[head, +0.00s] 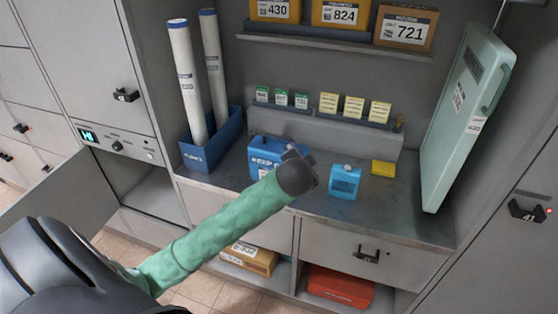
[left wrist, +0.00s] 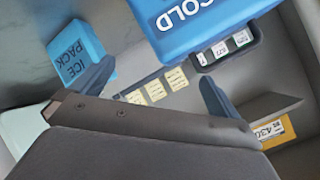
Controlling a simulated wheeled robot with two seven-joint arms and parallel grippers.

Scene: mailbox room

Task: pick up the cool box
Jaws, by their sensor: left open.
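The cool box (head: 262,152) is a blue box with white lettering on the grey counter, partly hidden behind my left gripper. In the left wrist view the cool box (left wrist: 190,28) shows the word COLD and is cut off by the top edge. My left gripper (head: 306,168) is in front of the cool box's right part in the head view. In the left wrist view its jaws (left wrist: 155,75) are apart, with nothing held between them. I cannot tell whether they touch the box. My right gripper is not in view.
A light blue ice pack (head: 345,181) and a yellow block (head: 383,168) stand right of the cool box. A blue bin (head: 212,143) with white tubes is on the left. A pale green case (head: 465,115) leans at the right. A locker door (head: 50,190) hangs open.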

